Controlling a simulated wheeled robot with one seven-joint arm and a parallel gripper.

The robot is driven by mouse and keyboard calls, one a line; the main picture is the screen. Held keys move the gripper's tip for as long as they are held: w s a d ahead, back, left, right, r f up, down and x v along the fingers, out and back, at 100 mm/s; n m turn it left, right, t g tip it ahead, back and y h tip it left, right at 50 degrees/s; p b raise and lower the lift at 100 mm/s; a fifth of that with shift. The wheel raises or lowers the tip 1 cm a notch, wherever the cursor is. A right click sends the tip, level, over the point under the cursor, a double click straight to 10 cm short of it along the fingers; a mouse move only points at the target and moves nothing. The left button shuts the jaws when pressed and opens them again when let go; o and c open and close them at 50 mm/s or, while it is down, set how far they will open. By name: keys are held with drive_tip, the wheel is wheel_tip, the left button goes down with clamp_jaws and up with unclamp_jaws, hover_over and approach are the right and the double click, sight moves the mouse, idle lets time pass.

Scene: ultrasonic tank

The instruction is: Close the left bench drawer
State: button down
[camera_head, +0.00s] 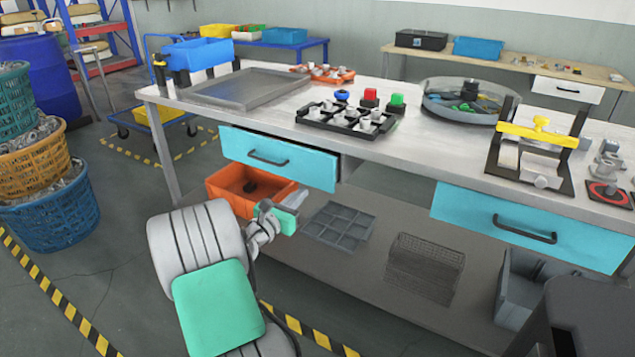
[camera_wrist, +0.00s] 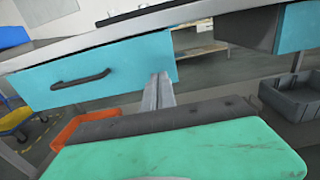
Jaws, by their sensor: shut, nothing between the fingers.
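The left bench drawer has a turquoise front (camera_head: 300,166) with a dark bar handle, under the left part of the bench top. Its dark side shows at the right end, so the drawer stands out a little from the bench. It also shows in the wrist view (camera_wrist: 125,62), handle at left. My gripper (camera_head: 294,198) is below the drawer front's right half in the head view. In the wrist view my gripper's fingers (camera_wrist: 158,88) are together and empty, pointing at the front's lower right end. I cannot tell whether they touch it.
The right turquoise drawer (camera_head: 475,210) is on the same bench. An orange bin (camera_head: 228,187), a grey divided tray (camera_head: 338,228) and a wire basket (camera_head: 425,266) sit on the lower shelf. The bench top (camera_head: 280,120) holds trays and fixtures above my gripper.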

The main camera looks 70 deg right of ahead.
sight(323, 173)
drive_tip(key=d, duration=0.3)
drive_tip(key=s+d+b, duration=0.1)
drive_tip(key=d, duration=0.6)
drive_tip(key=shift+s, duration=0.25)
